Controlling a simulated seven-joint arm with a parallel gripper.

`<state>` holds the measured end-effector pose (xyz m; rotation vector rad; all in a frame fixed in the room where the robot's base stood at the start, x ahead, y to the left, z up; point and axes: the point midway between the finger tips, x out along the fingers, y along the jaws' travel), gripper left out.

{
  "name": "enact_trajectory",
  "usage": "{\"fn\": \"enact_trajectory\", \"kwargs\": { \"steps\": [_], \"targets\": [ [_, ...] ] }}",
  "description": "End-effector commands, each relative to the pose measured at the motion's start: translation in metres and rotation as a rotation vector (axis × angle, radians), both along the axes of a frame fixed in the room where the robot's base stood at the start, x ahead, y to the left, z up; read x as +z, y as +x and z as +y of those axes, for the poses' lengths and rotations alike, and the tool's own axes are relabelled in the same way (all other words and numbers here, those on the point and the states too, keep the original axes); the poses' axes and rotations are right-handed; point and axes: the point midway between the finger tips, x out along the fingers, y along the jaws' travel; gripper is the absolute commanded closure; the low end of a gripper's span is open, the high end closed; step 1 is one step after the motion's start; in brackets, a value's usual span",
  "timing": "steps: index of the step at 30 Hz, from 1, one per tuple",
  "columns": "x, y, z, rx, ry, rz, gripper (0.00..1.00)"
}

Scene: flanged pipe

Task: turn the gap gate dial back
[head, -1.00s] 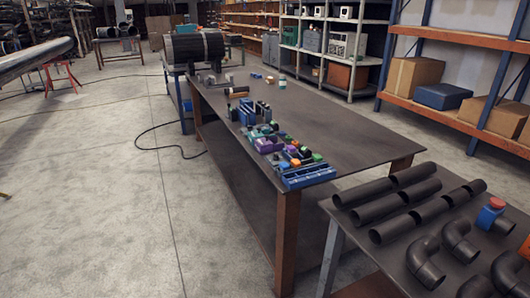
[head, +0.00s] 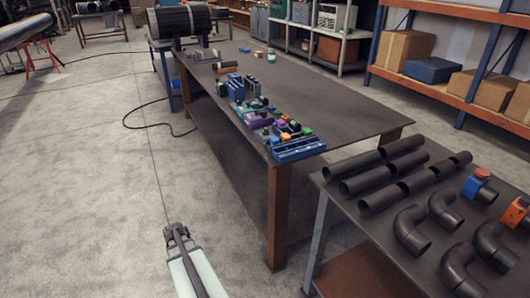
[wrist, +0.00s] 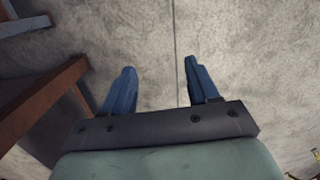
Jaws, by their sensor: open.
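My gripper (wrist: 160,78) is open and empty in the wrist view, its two blue fingers apart above the bare concrete floor. In the head view my gripper end (head: 175,234) shows at the bottom, left of the long table's near leg and away from the tabletop. The flanged pipe (head: 180,20) is probably the large dark cylinder at the far end of the long table. No gap gate dial can be made out at this size. Small blue, green, purple and orange pieces lie along the table's left edge, with a blue tray (head: 299,150) at the near corner.
The long dark table (head: 330,105) has a wide clear top on its right. A second table (head: 335,190) at lower right bears pipes and elbows (head: 407,226). A table leg (wrist: 45,110) is left of my gripper. Open floor (head: 80,180) lies left; a cable crosses it.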

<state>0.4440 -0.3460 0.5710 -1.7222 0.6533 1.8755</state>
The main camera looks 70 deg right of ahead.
Motion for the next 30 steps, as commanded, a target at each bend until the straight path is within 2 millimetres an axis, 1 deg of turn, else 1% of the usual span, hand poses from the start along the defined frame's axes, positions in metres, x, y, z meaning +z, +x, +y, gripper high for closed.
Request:
{"fn": "enact_trajectory", "kwargs": {
  "steps": [1,2,3,5,6,8,9,14,15,17,18,20,21,23,24,26,27,29,30],
  "targets": [
    [0.011,0.006,-0.027,-0.028,-0.022,-0.020,0.40],
    [0.018,0.008,-0.040,-0.041,-0.033,-0.029,0.40],
    [0.027,0.010,-0.057,-0.059,-0.048,-0.042,0.40],
    [0.041,0.012,-0.083,-0.085,-0.072,-0.058,0.40],
    [0.051,0.012,-0.101,-0.102,-0.087,-0.068,0.40],
    [0.067,0.012,-0.127,-0.128,-0.111,-0.082,0.40],
    [0.078,0.011,-0.145,-0.145,-0.127,-0.092,0.40],
    [0.124,0.004,-0.213,-0.210,-0.191,-0.122,0.40],
    [0.137,0.001,-0.231,-0.226,-0.209,-0.128,0.40],
    [0.157,-0.004,-0.256,-0.252,-0.234,-0.137,0.40],
    [0.170,-0.009,-0.272,-0.271,-0.250,-0.141,0.40],
    [0.190,-0.015,-0.297,-0.300,-0.274,-0.149,0.40],
    [0.205,-0.020,-0.313,-0.319,-0.290,-0.152,0.40],
    [0.227,-0.028,-0.336,-0.351,-0.316,-0.157,0.40],
    [0.242,-0.034,-0.351,-0.372,-0.333,-0.160,0.40],
    [0.265,-0.042,-0.374,-0.406,-0.357,-0.165,0.40],
    [0.281,-0.048,-0.388,-0.430,-0.373,-0.166,0.40],
    [0.306,-0.057,-0.409,-0.466,-0.396,-0.169,0.40],
    [0.323,-0.062,-0.423,-0.491,-0.412,-0.170,0.40]
  ]
}}
